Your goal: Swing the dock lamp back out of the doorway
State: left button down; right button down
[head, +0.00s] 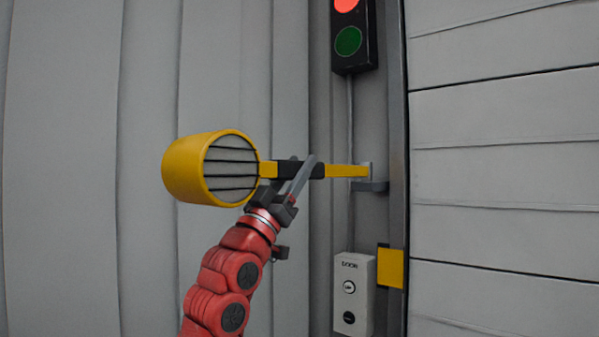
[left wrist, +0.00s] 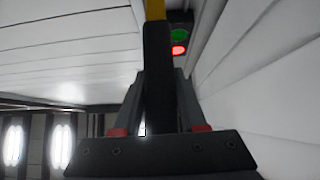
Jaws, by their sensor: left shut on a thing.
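The dock lamp (head: 184,168) is a yellow drum with a barred grey face, left of centre in the head view. Its yellow arm (head: 345,171) runs level to a wall bracket (head: 368,171) beside the door frame. The lamp lies along the ribbed wall, to the left of the door. My left gripper (head: 302,170) is shut on the black grip section of the lamp arm. In the left wrist view the dark grip (left wrist: 157,75) stands between the two fingers (left wrist: 158,100). My right gripper is in neither view.
A traffic light (head: 348,40) with its red lamp lit hangs above the bracket. A door control box (head: 353,294) with two buttons is below it, next to a yellow plate (head: 391,268). The panelled door (head: 500,170) fills the right side and looks closed.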

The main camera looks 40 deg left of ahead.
pick_arm(q)
jog(key=shift+a+r+y, duration=0.1)
jog(key=shift+y, duration=0.2)
jog(key=c, duration=0.7)
grip_release()
jog(key=shift+a, duration=0.1)
jog(key=shift+o, duration=1.1)
jog(key=shift+w+a, duration=0.15)
jog(key=shift+a, duration=0.1)
jog(key=shift+d, duration=0.2)
jog(key=shift+f, duration=0.2)
jog(key=b+v, duration=0.3)
jog(key=v, duration=1.4)
jog(key=shift+b, duration=0.3)
jog(key=shift+f, duration=0.15)
